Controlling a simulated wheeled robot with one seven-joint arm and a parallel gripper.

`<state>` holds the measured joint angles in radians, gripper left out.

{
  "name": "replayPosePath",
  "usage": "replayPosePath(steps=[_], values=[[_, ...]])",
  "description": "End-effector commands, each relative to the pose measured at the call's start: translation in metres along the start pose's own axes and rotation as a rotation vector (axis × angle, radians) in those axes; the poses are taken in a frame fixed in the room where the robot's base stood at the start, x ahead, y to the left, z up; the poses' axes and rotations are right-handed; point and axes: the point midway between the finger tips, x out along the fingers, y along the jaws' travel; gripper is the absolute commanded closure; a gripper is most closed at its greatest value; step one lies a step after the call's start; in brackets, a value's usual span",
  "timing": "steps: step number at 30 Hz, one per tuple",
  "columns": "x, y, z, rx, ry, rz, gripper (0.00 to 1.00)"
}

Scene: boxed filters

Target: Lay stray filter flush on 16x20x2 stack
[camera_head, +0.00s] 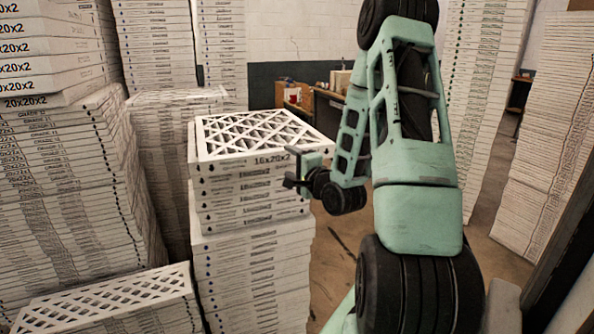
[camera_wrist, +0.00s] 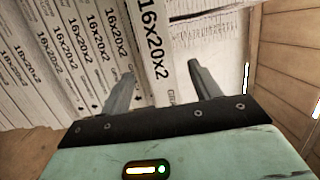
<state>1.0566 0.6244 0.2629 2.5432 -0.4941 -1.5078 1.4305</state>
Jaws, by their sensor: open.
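The stray filter (camera_head: 262,135), a flat white-framed lattice panel, lies on top of the 16x20x2 stack (camera_head: 247,196) in the middle of the head view. It sits askew, its right corner jutting past the filters below. In the wrist view, its printed edge (camera_wrist: 153,28) runs between the fingers, and the edges of the stack (camera_wrist: 70,50) show to the left. My gripper (camera_head: 292,167) is open at the stack's front right corner. Its two fingers (camera_wrist: 163,70) are on either side of the stray filter's edge, with no clear contact visible.
Tall filter stacks (camera_head: 62,165) stand close on the left, and a lower one (camera_head: 110,303) is at the front left. More stacks stand behind and at the right (camera_head: 553,150). A brown bench (camera_head: 328,108) is at the back. Some bare floor (camera_head: 340,235) shows right of the stack.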

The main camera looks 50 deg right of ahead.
Motion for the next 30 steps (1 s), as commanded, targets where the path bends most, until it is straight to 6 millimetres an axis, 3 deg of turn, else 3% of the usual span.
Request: replayPosePath(steps=[1, 9, 30], values=[[0.0, -0.007, 0.0, 0.004, -0.002, 0.003, 0.37], [-0.006, -0.008, -0.002, 0.003, -0.005, 0.003, 0.37], [-0.028, -0.002, 0.001, 0.002, 0.0, 0.001, 0.37]])
